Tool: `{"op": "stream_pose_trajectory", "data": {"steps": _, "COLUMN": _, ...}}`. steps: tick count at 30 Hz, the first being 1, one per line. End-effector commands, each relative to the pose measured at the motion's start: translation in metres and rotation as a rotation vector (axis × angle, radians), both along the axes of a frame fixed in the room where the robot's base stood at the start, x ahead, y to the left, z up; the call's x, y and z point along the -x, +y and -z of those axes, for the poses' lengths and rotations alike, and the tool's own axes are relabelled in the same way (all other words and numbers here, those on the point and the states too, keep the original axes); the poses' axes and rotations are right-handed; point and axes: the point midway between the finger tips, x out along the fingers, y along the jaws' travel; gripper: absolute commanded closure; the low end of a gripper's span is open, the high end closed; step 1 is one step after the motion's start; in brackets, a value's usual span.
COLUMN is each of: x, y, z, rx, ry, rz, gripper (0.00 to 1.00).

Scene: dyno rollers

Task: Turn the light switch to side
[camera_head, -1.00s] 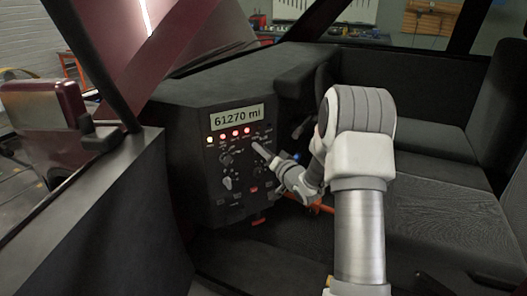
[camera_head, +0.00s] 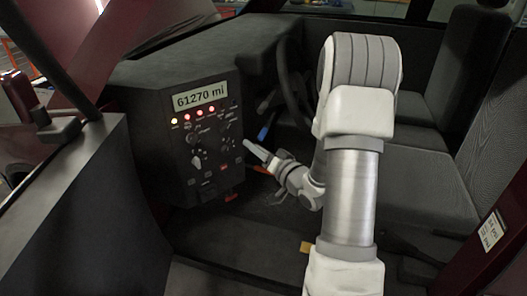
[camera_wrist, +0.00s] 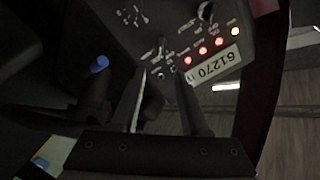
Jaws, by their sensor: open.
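A dark control panel (camera_head: 176,138) stands at the left of the cab in the head view, with a display reading 61270 mi, a row of lit lamps, and several knobs and switches. In the wrist view the panel (camera_wrist: 160,22) appears rotated, with a small knob (camera_wrist: 155,50) just beyond the fingertips. The labels are too small to tell which control is the light switch. My gripper (camera_head: 248,147) is by the panel's right edge. In the wrist view my gripper (camera_wrist: 160,80) is open, its two fingers apart, with nothing visibly held between them.
A steering wheel (camera_head: 290,85) is behind the arm, right of the panel. A blue-tipped lever (camera_head: 263,133) sits close to the gripper and also shows in the wrist view (camera_wrist: 98,65). Dark seats (camera_head: 428,150) are at the right. A door panel (camera_head: 85,215) is at the front left.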

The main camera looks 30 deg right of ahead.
Motion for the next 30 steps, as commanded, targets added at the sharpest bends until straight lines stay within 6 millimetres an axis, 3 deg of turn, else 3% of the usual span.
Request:
{"op": "stream_pose_trajectory", "data": {"steps": 3, "x": 0.02, "y": -0.004, "z": -0.001, "rx": 0.0, "ry": 0.001, "rz": 0.002, "gripper": 0.55}}
{"op": "stream_pose_trajectory", "data": {"steps": 9, "x": 0.034, "y": -0.006, "z": 0.0, "rx": 0.0, "ry": -0.001, "rz": -0.001, "gripper": 0.55}}
{"op": "stream_pose_trajectory", "data": {"steps": 30, "x": 0.03, "y": -0.002, "z": 0.001, "rx": 0.056, "ry": 0.048, "rz": 0.013, "gripper": 0.55}}
